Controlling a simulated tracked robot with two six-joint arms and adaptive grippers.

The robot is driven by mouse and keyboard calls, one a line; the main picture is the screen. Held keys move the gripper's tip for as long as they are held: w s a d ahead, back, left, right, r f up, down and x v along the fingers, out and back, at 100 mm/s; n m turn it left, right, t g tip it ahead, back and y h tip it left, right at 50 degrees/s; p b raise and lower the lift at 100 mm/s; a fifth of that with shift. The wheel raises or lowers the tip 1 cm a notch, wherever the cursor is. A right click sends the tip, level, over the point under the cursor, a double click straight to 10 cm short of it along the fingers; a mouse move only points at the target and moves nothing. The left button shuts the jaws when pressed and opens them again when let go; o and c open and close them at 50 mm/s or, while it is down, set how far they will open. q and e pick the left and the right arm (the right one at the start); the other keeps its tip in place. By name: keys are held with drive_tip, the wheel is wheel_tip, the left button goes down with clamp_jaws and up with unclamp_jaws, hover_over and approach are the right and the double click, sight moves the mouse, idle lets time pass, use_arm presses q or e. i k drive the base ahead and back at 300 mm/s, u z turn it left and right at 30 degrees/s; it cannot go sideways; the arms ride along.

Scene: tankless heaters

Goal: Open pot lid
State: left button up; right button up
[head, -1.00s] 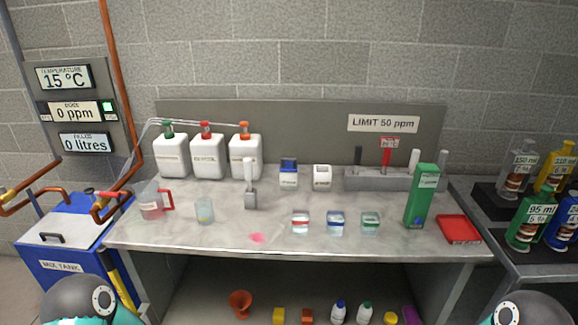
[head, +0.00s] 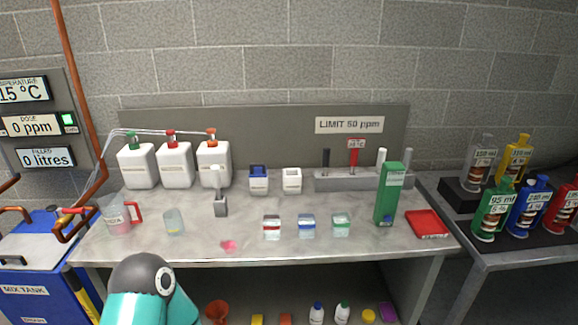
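Three small clear pots stand in a row on the grey bench in the head view. One has a red band (head: 272,228), one a blue band (head: 306,226) and one a green band (head: 341,225). They are too small to tell lids from labels. The blue mix tank (head: 35,285) at the lower left has a pale top with a dark handle (head: 12,260) and is cut by the frame edge. Neither gripper shows. Only a grey and teal joint of my arm appears at the lower left, in front of the bench.
The bench (head: 330,250) also holds a pink-tinted jug (head: 117,218), a glass beaker (head: 174,222), a tall green box (head: 388,195) and a red tray (head: 427,224). White bottles (head: 175,165) with tubes stand behind. Coloured bottles (head: 492,212) stand on the right table.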

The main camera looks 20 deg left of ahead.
sight(254, 172)
drive_tip(key=u, duration=0.05)
drive_tip(key=k, duration=1.05)
drive_tip(key=u, duration=0.65)
drive_tip(key=i, duration=1)
drive_tip(key=z, duration=0.1)
